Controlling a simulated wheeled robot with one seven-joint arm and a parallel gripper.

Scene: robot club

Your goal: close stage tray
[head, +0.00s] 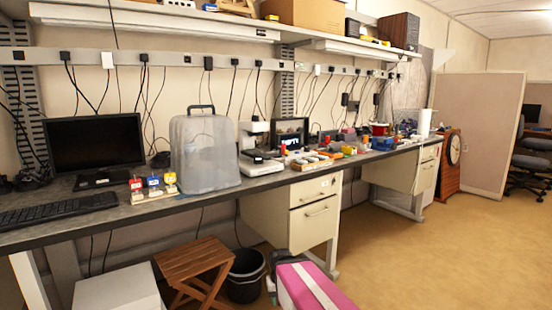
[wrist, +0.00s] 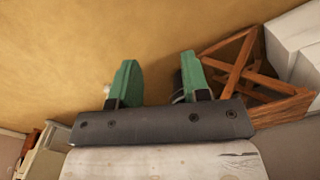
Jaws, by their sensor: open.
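A white bench instrument (head: 255,136) with an upright head stands on the long workbench, just right of the big translucent case. A flat, pale part (head: 262,166) sticks out low at its front toward the bench edge; it looks like the stage tray, but it is too small to tell how far out it is. My gripper (wrist: 157,62) shows in the wrist view with two green fingers spread apart and nothing between them. It points toward the floor area, with the wooden stool beside it. The instrument is not in the wrist view, and my gripper is not in the head view.
The translucent case (head: 205,152) stands left of the instrument. Small coloured items (head: 318,158) crowd the bench to its right. A wooden stool (head: 196,268), a black bin (head: 245,277) and a pink box (head: 318,287) stand in front. Floor at right is clear.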

